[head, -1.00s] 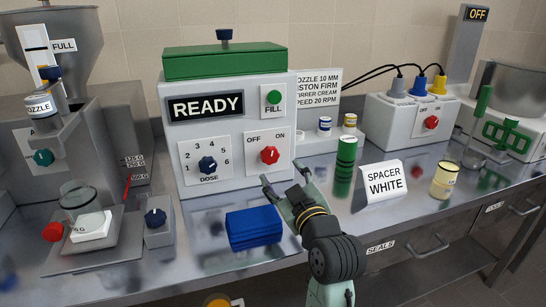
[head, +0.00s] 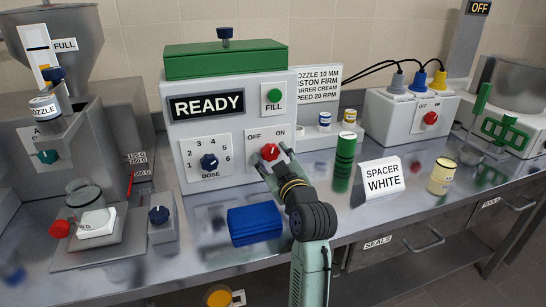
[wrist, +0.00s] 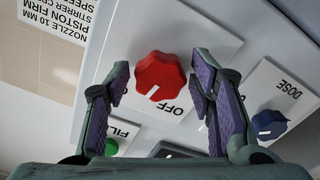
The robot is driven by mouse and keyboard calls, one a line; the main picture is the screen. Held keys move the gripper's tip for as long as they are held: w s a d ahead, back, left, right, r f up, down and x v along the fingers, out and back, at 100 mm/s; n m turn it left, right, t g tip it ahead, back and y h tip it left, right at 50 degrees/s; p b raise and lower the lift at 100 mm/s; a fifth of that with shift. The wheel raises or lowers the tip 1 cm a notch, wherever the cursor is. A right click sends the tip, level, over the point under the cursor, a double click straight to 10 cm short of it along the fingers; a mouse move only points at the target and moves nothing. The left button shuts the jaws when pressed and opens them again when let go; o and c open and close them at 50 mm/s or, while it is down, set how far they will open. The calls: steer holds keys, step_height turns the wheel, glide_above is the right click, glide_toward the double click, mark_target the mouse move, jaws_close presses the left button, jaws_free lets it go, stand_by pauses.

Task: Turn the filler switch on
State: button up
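The filler is the grey machine with a green top and a READY display (head: 207,105). Its red switch knob (head: 270,152) sits on a white plate marked OFF and ON. My gripper (head: 272,159) is in front of the knob, partly covering it in the head view. In the wrist view the open fingers stand on either side of the red knob (wrist: 160,74), with small gaps. That view is upside down. The knob's white mark points down and slightly left there, beside the word OFF (wrist: 172,107). The word ON is hidden there.
A blue dose knob (head: 209,161) and green FILL button (head: 274,96) are nearby. A blue stack (head: 254,224) lies below my gripper. A green cylinder (head: 344,160) and SPACER WHITE sign (head: 382,178) stand right. Another red switch (head: 430,118) is on a separate box.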

steer(key=c, duration=0.9)
steer(key=shift+a+r+m+p, duration=0.1)
steer(key=shift+m+p, duration=0.35)
steer(key=shift+m, duration=0.55)
steer(key=shift+m+p, duration=0.35)
steer(key=shift+m, duration=0.95)
steer(key=o, duration=1.2)
steer(key=shift+c, duration=0.2)
steer(key=shift+s, duration=0.1)
steer(key=v, duration=1.2)
